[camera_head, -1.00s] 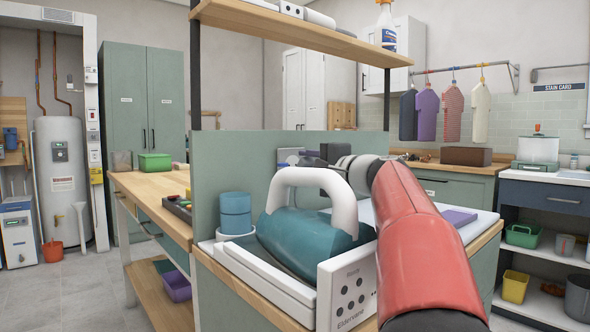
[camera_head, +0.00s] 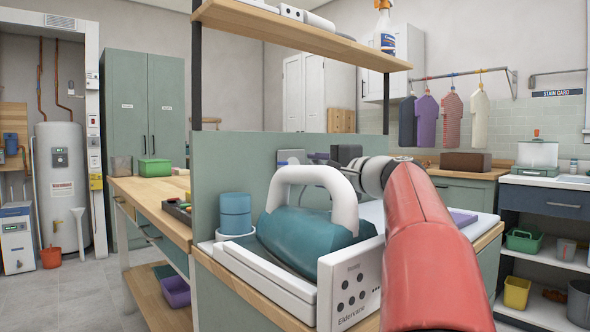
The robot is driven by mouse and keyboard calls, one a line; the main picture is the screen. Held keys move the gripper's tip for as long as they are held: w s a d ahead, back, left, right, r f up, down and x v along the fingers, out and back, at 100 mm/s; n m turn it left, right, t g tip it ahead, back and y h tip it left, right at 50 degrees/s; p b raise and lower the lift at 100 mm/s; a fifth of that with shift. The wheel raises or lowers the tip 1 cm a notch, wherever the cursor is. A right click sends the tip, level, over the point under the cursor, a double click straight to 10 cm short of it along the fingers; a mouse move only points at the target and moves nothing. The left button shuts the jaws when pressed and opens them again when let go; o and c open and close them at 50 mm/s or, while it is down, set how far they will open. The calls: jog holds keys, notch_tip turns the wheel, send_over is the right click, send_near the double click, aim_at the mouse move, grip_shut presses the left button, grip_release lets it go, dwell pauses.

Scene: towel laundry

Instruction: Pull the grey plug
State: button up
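I cannot make out the grey plug for certain. A small light grey shape (camera_head: 291,157) shows at the divider panel, behind the white handle of the teal iron, partly hidden by it. My red arm reaches in from the lower right, and its grey wrist ends in a dark gripper (camera_head: 326,157) just right of that shape, above and behind the iron. The fingertips are small and dark, and I cannot tell if they are apart, or whether they touch anything.
A wooden shelf (camera_head: 300,38) hangs above.

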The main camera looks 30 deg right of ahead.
jog(key=shift+w+d+f, duration=0.1)
jog(key=shift+d+f, duration=0.15)
jog(key=shift+f, duration=0.3)
jog(key=shift+w+d+f, duration=0.1)
jog(key=shift+d+f, duration=0.15)
jog(key=shift+f, duration=0.3)
jog(key=shift+s+r+p, duration=0.1)
jog(key=shift+r+p, duration=0.8)
jog(key=shift+d+r+p, duration=0.15)
jog(key=shift+r+p, duration=0.05)
jog(key=shift+p, duration=0.15)
jog(key=shift+a+r, duration=0.15)
jog(key=shift+a, duration=0.05)
jog(key=o, duration=1.4)
jog(key=shift+a+r, duration=0.1)
jog(key=shift+r, duration=0.05)
